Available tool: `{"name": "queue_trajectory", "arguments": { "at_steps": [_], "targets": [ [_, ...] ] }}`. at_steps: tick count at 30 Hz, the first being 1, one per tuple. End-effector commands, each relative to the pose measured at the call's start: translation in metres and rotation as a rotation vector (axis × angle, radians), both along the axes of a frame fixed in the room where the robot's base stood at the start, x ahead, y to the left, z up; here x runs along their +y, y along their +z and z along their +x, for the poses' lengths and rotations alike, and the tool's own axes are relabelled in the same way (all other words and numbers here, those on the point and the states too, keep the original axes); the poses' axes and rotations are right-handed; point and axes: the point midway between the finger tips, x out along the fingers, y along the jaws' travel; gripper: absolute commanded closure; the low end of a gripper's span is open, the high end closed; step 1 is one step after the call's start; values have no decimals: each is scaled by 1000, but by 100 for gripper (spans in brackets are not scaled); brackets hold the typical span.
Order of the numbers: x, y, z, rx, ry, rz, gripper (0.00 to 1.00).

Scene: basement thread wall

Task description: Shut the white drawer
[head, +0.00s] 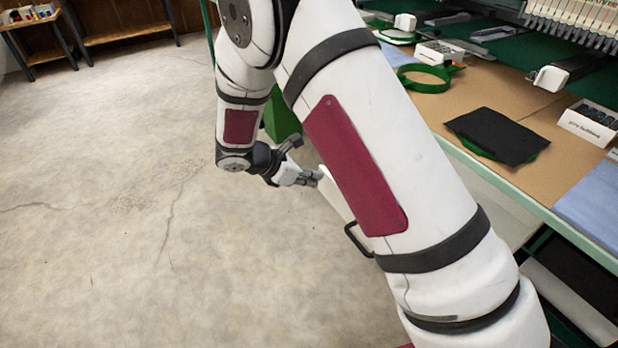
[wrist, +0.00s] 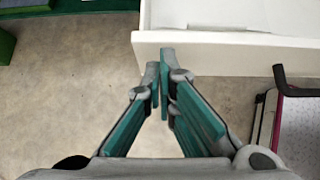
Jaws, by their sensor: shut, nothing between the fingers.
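The white drawer (head: 334,193) shows in the head view as a narrow pale strip beside my arm, which hides most of it. Its dark handle (head: 357,239) sticks out below. In the wrist view the drawer (wrist: 215,48) fills the top right, with its open inside in sight, so it stands pulled out. A dark handle (wrist: 281,78) projects at its right. My gripper (head: 317,178) is shut and empty, with its fingertips at the drawer's front face. In the wrist view the fingertips (wrist: 166,62) overlap the face near its left end; contact cannot be told for sure.
A workbench (head: 520,185) runs along the right, holding a black cloth (head: 497,135), a green hoop (head: 424,78) and small boxes (head: 592,122). A green object (head: 280,118) stands behind my wrist. The concrete floor (head: 110,220) at left is clear.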

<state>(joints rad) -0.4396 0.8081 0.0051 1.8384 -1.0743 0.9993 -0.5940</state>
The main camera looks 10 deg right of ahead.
Motion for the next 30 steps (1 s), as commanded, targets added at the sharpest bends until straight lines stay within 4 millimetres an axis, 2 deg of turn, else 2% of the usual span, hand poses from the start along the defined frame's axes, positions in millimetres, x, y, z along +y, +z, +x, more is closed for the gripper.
{"name": "queue_trajectory", "arguments": {
  "at_steps": [5,11,17,30],
  "targets": [
    [-3,0,1,0,-1,0,100],
    [-23,0,7,0,-2,-1,100],
    [-66,1,20,-1,-4,-2,100],
    [-181,0,58,-2,-5,-2,100]
  ]
}}
